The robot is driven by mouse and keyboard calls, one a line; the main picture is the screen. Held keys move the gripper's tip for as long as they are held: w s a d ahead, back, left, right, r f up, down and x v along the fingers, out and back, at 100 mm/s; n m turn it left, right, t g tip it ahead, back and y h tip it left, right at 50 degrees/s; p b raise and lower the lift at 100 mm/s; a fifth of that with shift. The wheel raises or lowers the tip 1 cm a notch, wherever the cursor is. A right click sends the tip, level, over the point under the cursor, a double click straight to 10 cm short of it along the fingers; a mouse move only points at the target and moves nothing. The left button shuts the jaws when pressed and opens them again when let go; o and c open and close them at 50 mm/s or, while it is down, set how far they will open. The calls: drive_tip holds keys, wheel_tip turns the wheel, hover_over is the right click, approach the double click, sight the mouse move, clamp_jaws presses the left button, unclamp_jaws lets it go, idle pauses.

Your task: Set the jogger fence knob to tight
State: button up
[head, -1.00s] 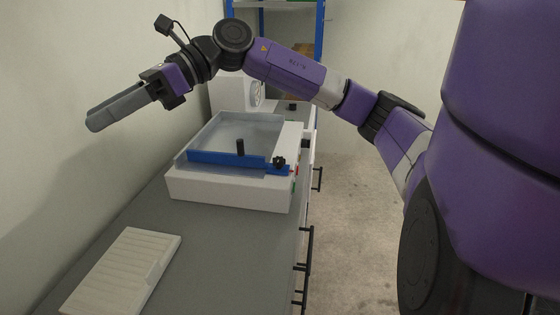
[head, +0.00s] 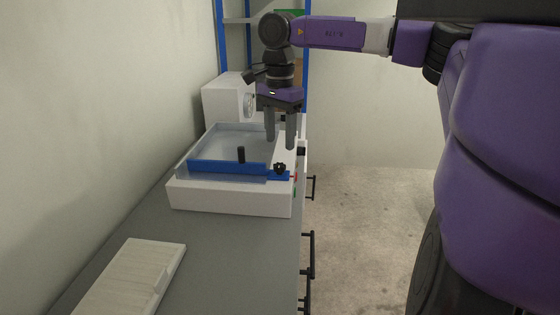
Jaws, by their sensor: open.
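The white machine (head: 228,200) stands on the grey counter with a shallow tray on top. A small black lobed knob (head: 280,168) sits at the fence's right end. Its setting is too small to read. My gripper (head: 280,146) points down above the machine's right part, behind and above the knob. Its two grey fingers are apart with nothing between them, and it is not touching the knob.
A ribbed cream tray (head: 128,278) lies on the near counter (head: 215,255). A white device (head: 229,98) with a round dial stands behind the machine. Black drawer handles (head: 308,255) stick out from the counter front. The floor (head: 365,230) at right is clear.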

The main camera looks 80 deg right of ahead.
sight(279, 165)
wheel_tip(279, 165, down, 7)
drive_tip(key=shift+f+b, duration=0.15)
drive_tip(key=shift+b, duration=0.25)
clamp_jaws()
